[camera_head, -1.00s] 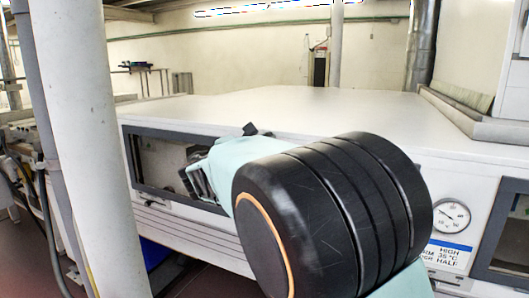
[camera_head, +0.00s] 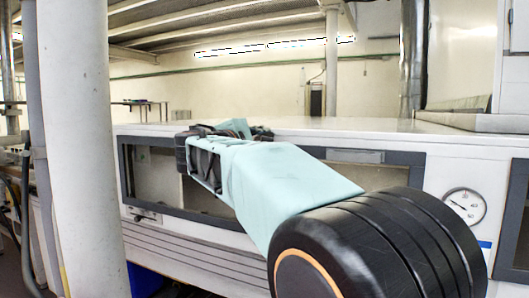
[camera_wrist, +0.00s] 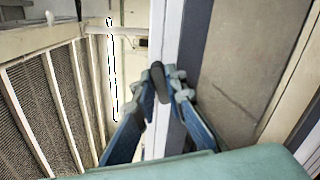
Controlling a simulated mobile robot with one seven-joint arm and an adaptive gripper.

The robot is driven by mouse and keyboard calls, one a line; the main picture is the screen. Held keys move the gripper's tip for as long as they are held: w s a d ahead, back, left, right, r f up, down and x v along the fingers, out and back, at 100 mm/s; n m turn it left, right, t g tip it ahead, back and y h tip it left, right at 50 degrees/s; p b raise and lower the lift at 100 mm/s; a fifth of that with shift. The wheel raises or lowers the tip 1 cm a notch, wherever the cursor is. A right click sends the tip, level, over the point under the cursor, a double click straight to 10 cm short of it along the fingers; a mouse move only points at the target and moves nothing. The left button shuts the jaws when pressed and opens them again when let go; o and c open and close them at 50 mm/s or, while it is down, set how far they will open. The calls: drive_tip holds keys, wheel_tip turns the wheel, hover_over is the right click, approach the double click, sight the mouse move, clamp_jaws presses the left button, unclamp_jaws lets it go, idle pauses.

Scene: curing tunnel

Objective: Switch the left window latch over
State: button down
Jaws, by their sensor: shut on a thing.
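The latch handle (camera_wrist: 159,84) is a short dark, rounded piece beside the window's grey frame in the wrist view. My gripper (camera_wrist: 160,90) is shut on it, with a blue-grey finger on each side. In the head view my gripper (camera_head: 184,152) is at the upper edge of the left window (camera_head: 157,172), a dark-framed pane in the white tunnel's front. My own arm hides the latch there and covers the middle of the window. I cannot tell the latch's exact angle.
A white pillar (camera_head: 77,150) stands close at the left. A dial gauge (camera_head: 465,205) is at the right, beside another dark-framed window (camera_head: 515,235). The tunnel's white top (camera_head: 330,125) is clear. A small fitting (camera_head: 143,215) is on the front below the left window.

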drive_tip(key=shift+f+m+b, duration=0.2)
drive_tip(key=shift+m+b, duration=1.5)
drive_tip(key=shift+m, duration=0.2)
drive_tip(key=c, duration=2)
unclamp_jaws()
drive_tip(key=shift+r, duration=0.1)
drive_tip(key=shift+o, duration=0.2)
drive_tip(key=v, duration=1.2)
